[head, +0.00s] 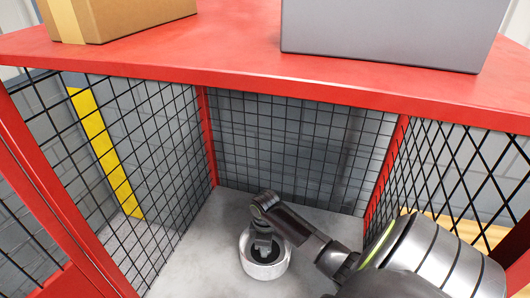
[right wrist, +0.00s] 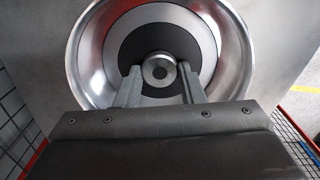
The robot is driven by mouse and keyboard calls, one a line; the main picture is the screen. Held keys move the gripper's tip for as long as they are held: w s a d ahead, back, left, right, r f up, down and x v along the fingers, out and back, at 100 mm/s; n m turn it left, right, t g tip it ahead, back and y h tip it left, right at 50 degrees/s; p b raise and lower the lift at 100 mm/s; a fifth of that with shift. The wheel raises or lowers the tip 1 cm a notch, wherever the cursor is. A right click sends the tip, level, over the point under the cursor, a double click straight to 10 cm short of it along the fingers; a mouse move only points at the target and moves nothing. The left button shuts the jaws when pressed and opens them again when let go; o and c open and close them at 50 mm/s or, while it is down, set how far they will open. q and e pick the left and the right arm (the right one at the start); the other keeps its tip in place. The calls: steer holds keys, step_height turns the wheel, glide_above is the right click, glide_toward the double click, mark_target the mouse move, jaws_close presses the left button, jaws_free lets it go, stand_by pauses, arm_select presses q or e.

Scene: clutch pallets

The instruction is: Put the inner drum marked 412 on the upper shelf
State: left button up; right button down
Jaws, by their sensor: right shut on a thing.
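A round metal drum (head: 265,270) with a silver wall and dark inside stands on the grey floor inside the red-framed mesh cage. My right gripper (head: 262,244) reaches down into it from above. In the right wrist view the drum (right wrist: 85,60) shows its shiny rim, a dark ring and a small round hub (right wrist: 160,70). The fingers of my right gripper (right wrist: 160,85) are shut on the hub from both sides. No number can be read on the drum. The red upper shelf (head: 240,62) is above the cage. My left gripper is not in view.
A cardboard box (head: 125,15) stands at the shelf's left and a large grey box (head: 385,32) at its right, with bare red surface between them. Mesh panels (head: 300,140) and red posts (head: 207,135) close in the space around the drum. The shelf edge overhangs it.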

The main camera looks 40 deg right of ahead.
steer(key=shift+w+f, duration=0.15)
steer(key=shift+f, duration=1)
steer(key=c, duration=1.2)
jaws_free()
steer(key=shift+s+f, duration=0.2)
steer(key=shift+o, duration=1.3)
steer(key=shift+s+a+r, duration=0.1)
step_height(320, 180, up, 12)
steer(key=b, duration=0.2)
